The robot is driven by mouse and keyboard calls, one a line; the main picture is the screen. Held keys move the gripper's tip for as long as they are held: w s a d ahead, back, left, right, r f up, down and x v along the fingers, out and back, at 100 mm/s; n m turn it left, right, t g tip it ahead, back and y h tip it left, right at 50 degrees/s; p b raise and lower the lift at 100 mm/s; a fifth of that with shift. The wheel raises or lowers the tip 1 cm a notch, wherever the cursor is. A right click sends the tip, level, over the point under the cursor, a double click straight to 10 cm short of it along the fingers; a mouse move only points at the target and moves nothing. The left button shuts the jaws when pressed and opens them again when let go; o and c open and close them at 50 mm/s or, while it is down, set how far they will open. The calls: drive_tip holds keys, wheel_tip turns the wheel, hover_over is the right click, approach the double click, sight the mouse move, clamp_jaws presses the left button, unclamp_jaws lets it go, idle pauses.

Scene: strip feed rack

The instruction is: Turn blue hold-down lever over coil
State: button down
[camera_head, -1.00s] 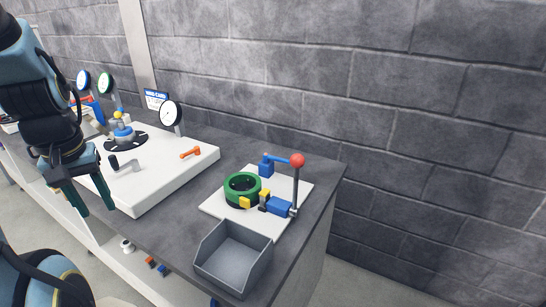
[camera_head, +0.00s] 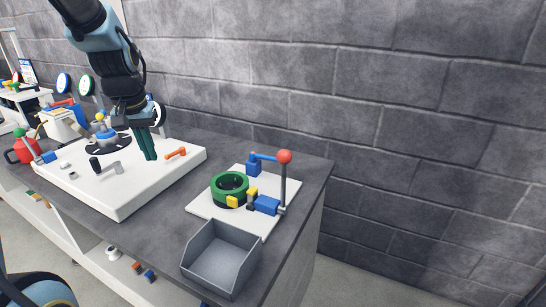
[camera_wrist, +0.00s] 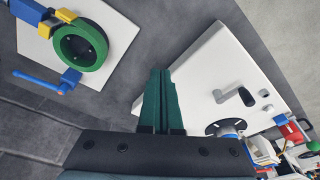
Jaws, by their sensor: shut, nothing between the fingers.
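The blue hold-down lever (camera_head: 263,157) is a short bar on a blue block (camera_head: 253,168) at the back of a white plate (camera_head: 207,203). It points right, toward the red ball knob. The green coil (camera_head: 229,185) lies on the plate in front of it, and the lever is not over the coil. In the wrist view the coil (camera_wrist: 81,45) is at upper left, with the lever (camera_wrist: 38,78) beside it. My gripper (camera_head: 149,158) is shut and empty, pointing down above the larger white board, left of the coil. It also shows in the wrist view (camera_wrist: 158,72).
A red ball knob (camera_head: 284,156) tops an upright dark rod on the blue clamp (camera_head: 266,205). A grey open bin (camera_head: 222,258) stands in front of the plate. The white board (camera_head: 126,205) carries an orange handle (camera_head: 176,152) and a black crank (camera_head: 103,167). A block wall rises behind.

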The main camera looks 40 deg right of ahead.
drive_tip(key=w+d+m+h+b, duration=0.1)
drive_tip(key=w+d+m, duration=0.15)
drive_tip(key=d, duration=1.45)
drive_tip(key=m+h+b, duration=0.1)
drive_tip(key=m, duration=0.3)
hover_over(267, 159)
drive_tip(key=d, duration=0.4)
drive_tip(key=f, duration=0.1)
drive_tip(key=shift+g, duration=0.3)
drive_tip(key=p+x, duration=0.1)
drive_tip(key=x, duration=0.3)
drive_tip(key=p+x, duration=0.1)
drive_tip(key=x, duration=0.4)
drive_tip(key=shift+w+a+f+p, duration=0.1)
drive_tip(key=shift+w+f+p, duration=0.2)
drive_tip(key=shift+p, duration=0.1)
drive_tip(key=shift+s+a+r+p, duration=0.1)
drive_tip(key=shift+s+a+p, duration=0.2)
drive_tip(key=shift+a, duration=0.3)
drive_tip(key=shift+s+a+r+p, duration=0.15)
drive_tip(key=shift+s+a+p, duration=0.15)
drive_tip(key=shift+a, duration=0.25)
drive_tip(key=shift+s+a+r+p, duration=0.1)
drive_tip(key=shift+s+a+p, duration=0.2)
drive_tip(key=shift+a, duration=0.3)
